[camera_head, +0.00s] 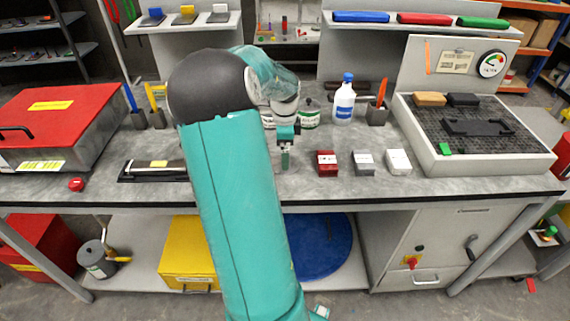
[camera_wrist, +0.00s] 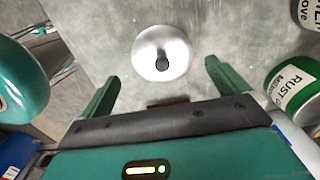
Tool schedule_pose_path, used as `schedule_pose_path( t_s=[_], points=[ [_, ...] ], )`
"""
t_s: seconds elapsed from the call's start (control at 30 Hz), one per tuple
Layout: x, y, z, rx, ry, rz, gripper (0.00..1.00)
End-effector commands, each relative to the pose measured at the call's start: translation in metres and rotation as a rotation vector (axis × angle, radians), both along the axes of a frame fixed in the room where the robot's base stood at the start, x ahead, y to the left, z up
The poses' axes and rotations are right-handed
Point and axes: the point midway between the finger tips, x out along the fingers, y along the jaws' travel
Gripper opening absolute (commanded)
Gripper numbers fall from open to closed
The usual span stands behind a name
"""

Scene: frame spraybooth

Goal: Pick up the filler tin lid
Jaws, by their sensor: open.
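The filler tin lid (camera_wrist: 150,63) is a round, pale metal disc with a dark knob in its middle. It lies on the grey bench top in the wrist view. My gripper (camera_wrist: 161,72) is open, with its two green fingers apart on either side below the lid in the picture. Nothing is between the fingers except part of the lid's near side and bare bench. In the head view my gripper (camera_head: 285,160) points down over the bench. I cannot make out the lid there; my arm covers part of that area.
A rust-labelled tin (camera_wrist: 291,86) stands close to the right finger. Red (camera_head: 327,163), grey (camera_head: 364,163) and white (camera_head: 398,162) blocks sit right of my gripper. A white bottle (camera_head: 344,103) stands behind. A grated tray (camera_head: 480,165) fills the bench's right end; a red case (camera_head: 60,110) the left.

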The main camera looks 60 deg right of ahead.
Motion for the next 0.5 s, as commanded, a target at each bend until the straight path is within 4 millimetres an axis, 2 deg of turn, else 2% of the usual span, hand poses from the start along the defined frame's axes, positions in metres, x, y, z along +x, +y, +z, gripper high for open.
schedule_pose_path(
  t_s=[0.23,0.5],
  points=[
    [0.000,-0.003,-0.038,0.002,0.002,-0.001,1.00],
    [0.000,-0.003,-0.042,0.000,0.000,0.000,1.00]
  ],
)
